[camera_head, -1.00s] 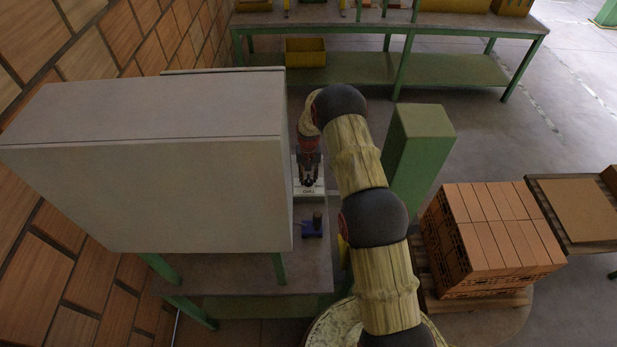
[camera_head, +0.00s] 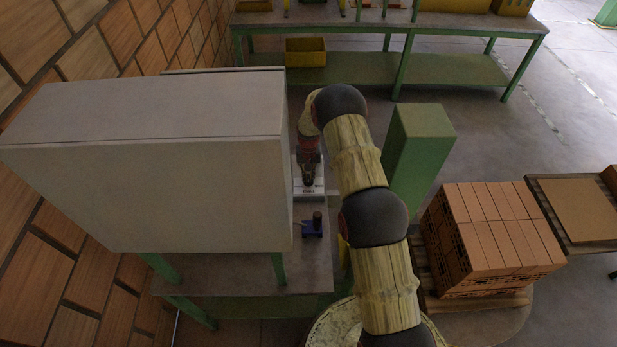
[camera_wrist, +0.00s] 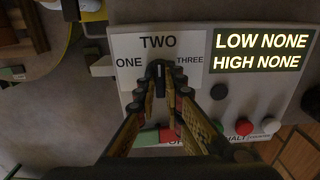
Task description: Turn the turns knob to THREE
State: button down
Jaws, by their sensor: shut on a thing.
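The turns knob (camera_wrist: 160,84) is a dark knob on a white panel (camera_wrist: 125,47) in the wrist view, below the label TWO and between ONE at the left and THREE at the right. My gripper (camera_wrist: 160,70) is shut on the knob, with a finger on each side. The fingers hide much of it. Its visible part looks roughly in line with TWO, but its exact setting is hard to tell. In the head view my gripper (camera_head: 308,181) is over the panel (camera_head: 309,191), beside the large grey cabinet.
A lit display (camera_wrist: 262,52) reads LOW NONE and HIGH NONE. Red (camera_wrist: 243,127), white and dark buttons sit below it. The grey cabinet (camera_head: 150,195) stands close left of my gripper. A green post (camera_head: 418,160) and a brick stack (camera_head: 495,240) stand right of my arm.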

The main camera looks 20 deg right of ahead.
aim_at(309, 178)
jog(key=shift+m+b, duration=0.3)
jog(key=shift+b, duration=0.1)
jog(key=m+b, duration=0.2)
jog(key=m, duration=0.1)
jog(key=shift+f+m+b, duration=0.1)
jog(key=shift+m+b, duration=0.2)
jog(key=shift+m, duration=0.1)
jog(key=shift+m+b, duration=1)
jog(key=shift+m, duration=1.2)
jog(key=c, duration=1.9)
grip_release()
notch_tip(309, 178, up, 12)
